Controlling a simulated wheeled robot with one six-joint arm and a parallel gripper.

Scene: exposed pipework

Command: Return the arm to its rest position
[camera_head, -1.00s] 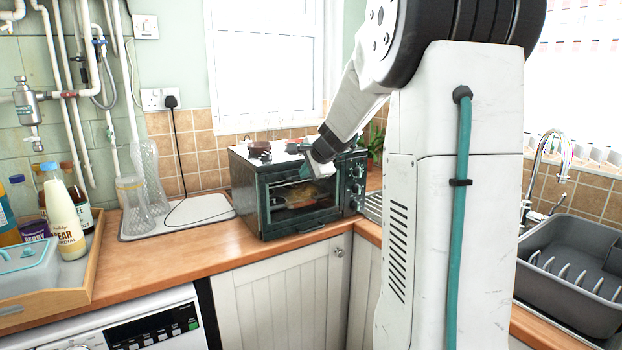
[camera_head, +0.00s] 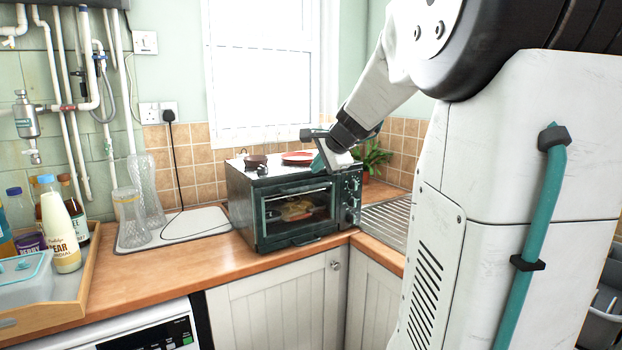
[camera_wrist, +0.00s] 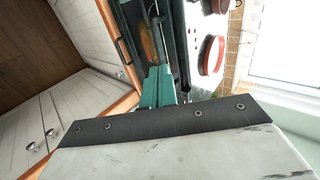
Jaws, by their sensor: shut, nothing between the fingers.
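My gripper (camera_head: 322,154) is in the head view just in front of the upper right part of the dark green toaster oven (camera_head: 291,215), with my white arm reaching in from the right. In the wrist view, my gripper's teal fingers (camera_wrist: 158,88) are shut together and hold nothing. The oven's front edge and handle show close beyond them there. The oven door is closed, and food shows behind its glass. I cannot tell from these views whether the fingers touch the oven.
A red plate (camera_head: 298,157) and a small dark red pot (camera_head: 256,161) sit on the oven. A potted plant (camera_head: 372,158) stands behind it. Glass vases (camera_head: 131,217) and a wooden tray (camera_head: 72,290) of bottles are at left. The wooden counter (camera_head: 170,268) in front is clear.

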